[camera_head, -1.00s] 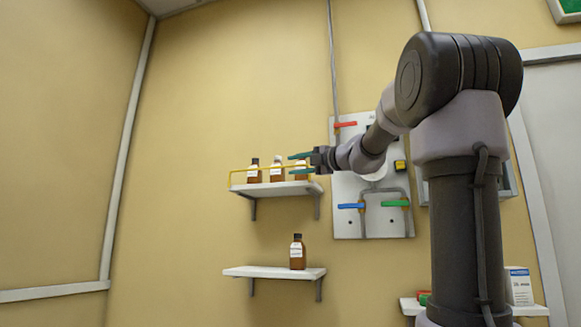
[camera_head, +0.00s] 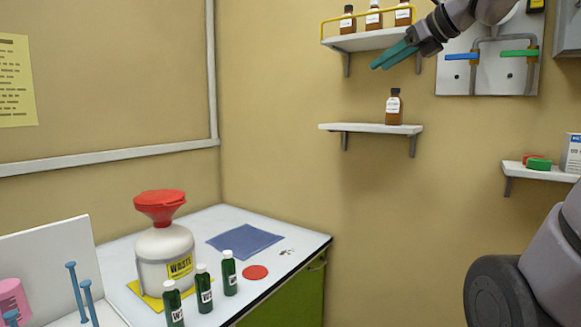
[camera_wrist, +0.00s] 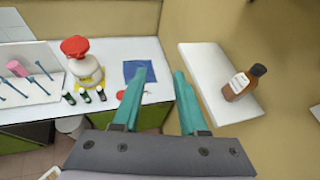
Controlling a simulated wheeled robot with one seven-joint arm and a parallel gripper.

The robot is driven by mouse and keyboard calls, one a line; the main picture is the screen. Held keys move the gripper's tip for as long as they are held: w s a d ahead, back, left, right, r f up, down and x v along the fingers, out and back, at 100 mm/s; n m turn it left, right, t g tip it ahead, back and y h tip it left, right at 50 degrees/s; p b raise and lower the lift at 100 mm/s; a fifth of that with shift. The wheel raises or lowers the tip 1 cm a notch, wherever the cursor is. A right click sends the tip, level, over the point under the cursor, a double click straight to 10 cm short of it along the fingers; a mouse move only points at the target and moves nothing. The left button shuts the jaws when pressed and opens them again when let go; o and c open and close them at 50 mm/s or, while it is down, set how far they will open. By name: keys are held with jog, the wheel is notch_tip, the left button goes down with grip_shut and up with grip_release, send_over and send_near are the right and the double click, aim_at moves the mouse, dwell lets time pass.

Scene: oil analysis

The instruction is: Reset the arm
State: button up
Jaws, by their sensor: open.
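My gripper (camera_head: 394,55) has teal fingers and is in the air just below and in front of the upper shelf. In the wrist view my gripper (camera_wrist: 158,95) is open, with nothing between its fingers. A single brown bottle (camera_head: 393,107) with a white label stands upright on the lower shelf (camera_head: 360,128), below the gripper. In the wrist view the bottle (camera_wrist: 243,84) is to the right of the fingers, apart from them.
Several brown bottles stand on the upper shelf (camera_head: 358,42) behind a yellow rail. A valve panel (camera_head: 490,65) is on the wall at right. The counter holds a waste jug (camera_head: 165,255) with a red funnel, green bottles (camera_head: 229,272) and a blue cloth (camera_head: 245,241).

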jog(key=s+d+f+n+g+h, duration=0.1)
jog(key=s+f+n+h, duration=0.2)
jog(key=s+f+n, duration=0.4)
jog(key=s+d+f+n+g+h, duration=0.1)
jog(key=s+f+n+g+h, duration=0.1)
jog(key=s+f+n, duration=0.5)
jog(key=shift+s+d+f+n+h, duration=0.35)
jog(key=shift+f+n, duration=2.25)
jog(key=shift+n, duration=2.3)
jog(key=shift+a, duration=0.1)
